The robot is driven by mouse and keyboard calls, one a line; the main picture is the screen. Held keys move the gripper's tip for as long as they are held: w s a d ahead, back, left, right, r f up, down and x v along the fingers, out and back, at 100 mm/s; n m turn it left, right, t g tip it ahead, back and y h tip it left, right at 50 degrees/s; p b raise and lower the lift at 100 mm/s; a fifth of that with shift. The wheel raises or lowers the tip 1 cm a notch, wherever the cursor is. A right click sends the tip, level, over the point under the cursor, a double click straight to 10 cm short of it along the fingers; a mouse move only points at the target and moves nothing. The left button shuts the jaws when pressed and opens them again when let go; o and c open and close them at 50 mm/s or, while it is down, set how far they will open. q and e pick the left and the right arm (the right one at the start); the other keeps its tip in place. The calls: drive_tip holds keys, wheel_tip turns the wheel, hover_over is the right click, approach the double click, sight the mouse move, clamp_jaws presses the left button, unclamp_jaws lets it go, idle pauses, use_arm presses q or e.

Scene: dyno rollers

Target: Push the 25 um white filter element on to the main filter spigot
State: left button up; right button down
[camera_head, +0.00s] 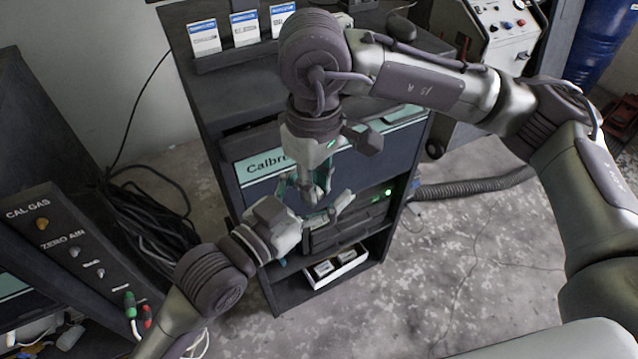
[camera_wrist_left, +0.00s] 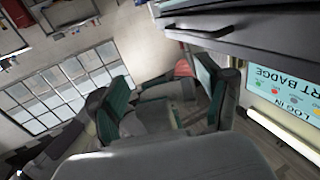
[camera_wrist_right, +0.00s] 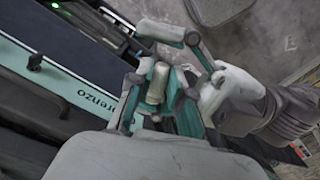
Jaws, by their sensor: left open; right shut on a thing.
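My right gripper (camera_head: 314,190) reaches down in front of the dark cabinet. In the right wrist view its teal-padded fingers (camera_wrist_right: 158,92) are shut on a small pale cylinder (camera_wrist_right: 156,84), which looks like the white filter element; its marking is not readable. My left gripper (camera_head: 332,208) is just below and to the right of the right one in the head view, with its fingers apart. Its spread fingers also show in the left wrist view (camera_wrist_left: 160,100), with nothing clearly held between them. I cannot make out the main filter spigot in any view.
Boxes (camera_head: 246,28) stand on top. A gas panel (camera_head: 70,243) and cables are at left.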

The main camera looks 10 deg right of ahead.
use_arm(q)
drive_tip(key=c, duration=1.3)
use_arm(e)
drive_tip(key=c, duration=1)
unclamp_jaws()
